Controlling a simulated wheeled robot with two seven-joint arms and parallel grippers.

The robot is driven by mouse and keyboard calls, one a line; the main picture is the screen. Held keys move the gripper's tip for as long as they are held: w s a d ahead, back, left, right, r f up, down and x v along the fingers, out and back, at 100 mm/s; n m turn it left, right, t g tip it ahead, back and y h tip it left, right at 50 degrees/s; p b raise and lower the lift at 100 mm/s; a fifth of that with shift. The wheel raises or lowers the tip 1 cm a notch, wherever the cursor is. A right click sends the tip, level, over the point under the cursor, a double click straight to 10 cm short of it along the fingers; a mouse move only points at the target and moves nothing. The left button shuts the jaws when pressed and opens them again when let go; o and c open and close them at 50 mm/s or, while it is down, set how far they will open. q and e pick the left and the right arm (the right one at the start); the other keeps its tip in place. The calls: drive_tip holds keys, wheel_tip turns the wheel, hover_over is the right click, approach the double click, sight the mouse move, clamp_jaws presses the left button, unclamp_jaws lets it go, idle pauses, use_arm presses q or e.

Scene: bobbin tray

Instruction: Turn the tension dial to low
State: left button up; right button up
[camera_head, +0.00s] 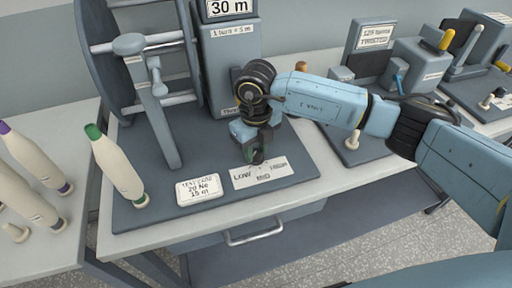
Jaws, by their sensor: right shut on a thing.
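The tension dial's white label plate (292,171) lies on the grey base of the reel machine, marked LOW at left, MID at the front and HIGH at right. My right gripper (259,155) points down over the back of this plate and is shut on the tension dial. The gripper covers most of the dial, so I cannot tell which mark it points at. My left gripper is not in view.
A large reel (92,40) with a crank stands behind left, beside a grey post reading 30 m (230,8). A white test card (199,190) and a green-tipped bobbin (117,167) are left of the dial. Other machines stand at right. A drawer handle (254,235) is below.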

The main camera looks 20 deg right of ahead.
sight(256, 152)
drive_tip(key=shift+m, duration=0.3)
drive_tip(key=o, duration=1)
drive_tip(key=shift+c, duration=0.2)
drive_tip(key=shift+r, duration=0.1)
wheel_tip(256, 152, up, 13)
drive_tip(key=shift+r, duration=0.15)
